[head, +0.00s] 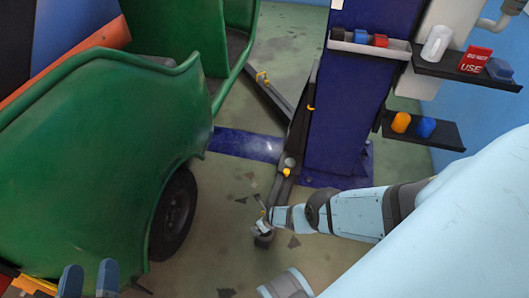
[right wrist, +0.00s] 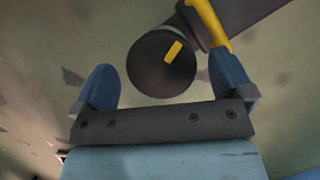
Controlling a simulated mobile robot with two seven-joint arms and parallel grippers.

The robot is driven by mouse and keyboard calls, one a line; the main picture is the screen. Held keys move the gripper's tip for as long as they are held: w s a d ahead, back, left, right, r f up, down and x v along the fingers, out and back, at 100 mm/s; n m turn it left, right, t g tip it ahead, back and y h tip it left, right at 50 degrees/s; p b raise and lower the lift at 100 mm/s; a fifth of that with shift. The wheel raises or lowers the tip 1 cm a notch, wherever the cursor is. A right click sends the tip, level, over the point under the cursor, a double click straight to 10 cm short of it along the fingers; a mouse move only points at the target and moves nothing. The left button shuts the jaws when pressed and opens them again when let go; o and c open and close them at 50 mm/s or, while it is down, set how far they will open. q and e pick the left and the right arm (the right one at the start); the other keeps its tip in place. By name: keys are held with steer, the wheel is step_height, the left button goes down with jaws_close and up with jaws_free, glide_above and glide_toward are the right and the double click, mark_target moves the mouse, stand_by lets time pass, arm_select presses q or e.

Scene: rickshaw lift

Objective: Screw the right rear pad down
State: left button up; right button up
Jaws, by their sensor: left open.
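The right rear pad (right wrist: 160,65) is a dark round disc with a yellow mark on its face, at the end of a grey lift arm (right wrist: 252,20). In the right wrist view my right gripper (right wrist: 164,82) is open, its two blue fingers wide apart on either side of the disc. I cannot tell whether either finger touches it. In the head view my right arm reaches in from the right to the lift arm's near end (head: 264,237), and its fingers are hard to make out there. My left gripper (head: 89,279) is open and empty at the bottom left, in front of the green rickshaw (head: 90,150).
The blue lift post (head: 345,110) stands behind my right arm, with a tray (head: 368,47) and shelves (head: 422,131) holding small items. The rickshaw's black wheel (head: 174,213) is left of the lift arm. Open floor (head: 225,245) lies between them.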

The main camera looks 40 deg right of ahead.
steer(key=shift+s+r+p, duration=0.15)
steer(key=shift+r+p, duration=0.05)
steer(key=shift+p, duration=0.1)
steer(key=p+v, duration=0.5)
steer(key=p, duration=0.1)
steer(key=shift+r, duration=0.2)
arm_select(q)
steer(key=s+a+f+g+y+p, duration=0.3)
steer(key=a+f+g+y+p, duration=0.1)
steer(key=f+p, duration=0.3)
steer(key=shift+a+g+p, duration=0.75)
steer(key=shift+g+p, duration=0.15)
arm_select(e)
steer(key=v, duration=0.8)
